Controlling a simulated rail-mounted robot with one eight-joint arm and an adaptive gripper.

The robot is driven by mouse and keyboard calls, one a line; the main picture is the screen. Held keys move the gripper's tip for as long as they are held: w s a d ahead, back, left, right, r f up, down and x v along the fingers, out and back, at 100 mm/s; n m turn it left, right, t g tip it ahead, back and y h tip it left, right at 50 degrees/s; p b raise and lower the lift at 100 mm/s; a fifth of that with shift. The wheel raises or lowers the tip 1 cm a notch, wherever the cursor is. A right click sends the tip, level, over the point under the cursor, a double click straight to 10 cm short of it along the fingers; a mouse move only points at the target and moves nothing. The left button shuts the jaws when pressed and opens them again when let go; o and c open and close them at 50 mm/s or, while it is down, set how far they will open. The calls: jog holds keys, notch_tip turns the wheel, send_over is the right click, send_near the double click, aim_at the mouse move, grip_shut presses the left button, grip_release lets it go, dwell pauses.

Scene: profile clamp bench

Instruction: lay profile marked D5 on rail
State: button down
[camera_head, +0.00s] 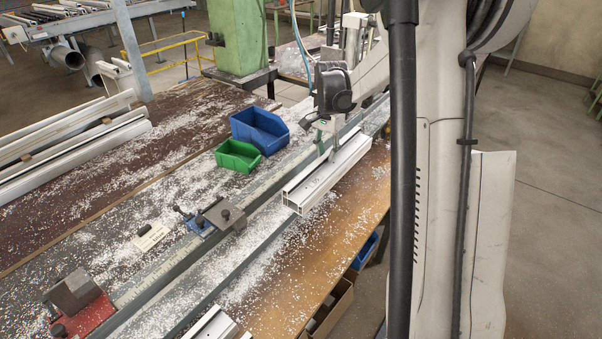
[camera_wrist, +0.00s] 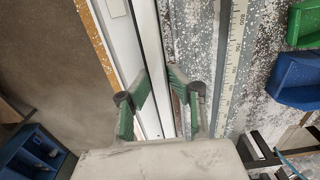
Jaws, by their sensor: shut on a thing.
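A white slotted profile (camera_head: 322,178) is held in my gripper (camera_head: 331,148), aligned lengthwise with the grey rail (camera_head: 262,228). It is over or beside the rail's right-hand strip, above the wooden bench edge. I cannot tell whether it touches the rail. In the wrist view, the two green-padded fingers of my gripper (camera_wrist: 160,103) close from both sides around the white profile (camera_wrist: 150,70). A pale patch shows at the top of that view, but no D5 mark is legible.
A blue bin (camera_head: 259,130) and a green bin (camera_head: 237,155) stand left of the rail. A blue clamp (camera_head: 222,217) and a red clamp (camera_head: 80,305) sit along it. White profiles (camera_head: 70,142) lie at left; another profile (camera_head: 213,327) lies at the front. White chips litter the bench.

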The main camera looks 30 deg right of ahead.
jog(key=shift+w+a+f+p, duration=0.5)
jog(key=shift+w+a+f, duration=0.2)
jog(key=shift+w+f, duration=0.95)
jog(key=shift+w+a+f+p, duration=0.55)
jog(key=shift+w+a+f, duration=0.15)
jog(key=shift+w+f, duration=0.9)
jog(key=shift+w+a+f+p, duration=0.5)
jog(key=shift+w+a+f, duration=0.2)
jog(key=shift+w+f, duration=0.9)
jog(key=shift+s+f, duration=0.2)
jog(key=shift+f, duration=0.05)
jog(key=shift+f, duration=0.1)
jog(key=c, duration=1.9)
grip_release()
jog(key=shift+c, duration=0.2)
